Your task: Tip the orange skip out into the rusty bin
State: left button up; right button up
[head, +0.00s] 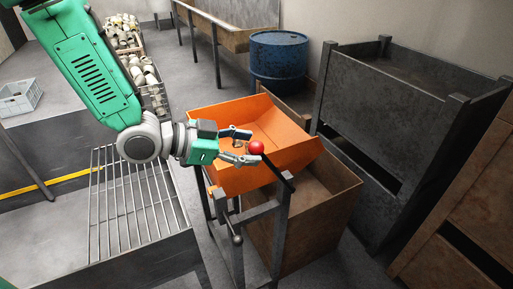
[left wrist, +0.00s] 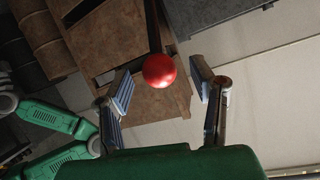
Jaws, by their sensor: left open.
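The orange skip (head: 275,130) sits on a dark metal stand in the middle of the head view, its open top facing up. A red ball knob (head: 256,147) tops a dark lever beside the skip. My left gripper (head: 245,148) is open at the knob, its fingers on either side. In the left wrist view the red knob (left wrist: 159,70) shows between the spread fingers, apart from both. The rusty bin (head: 325,215) stands on the floor below and to the right of the skip. My right gripper is out of the head view.
A dark metal stand (head: 283,225) carries the skip. A grey steel crate (head: 390,125) is at right, a blue drum (head: 279,57) behind. A wire rack (head: 135,200) lies at left. Bins of pale parts (head: 150,85) stand at the back.

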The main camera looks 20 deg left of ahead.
pick_arm(q)
jog(key=shift+x, duration=1.1)
grip_shut()
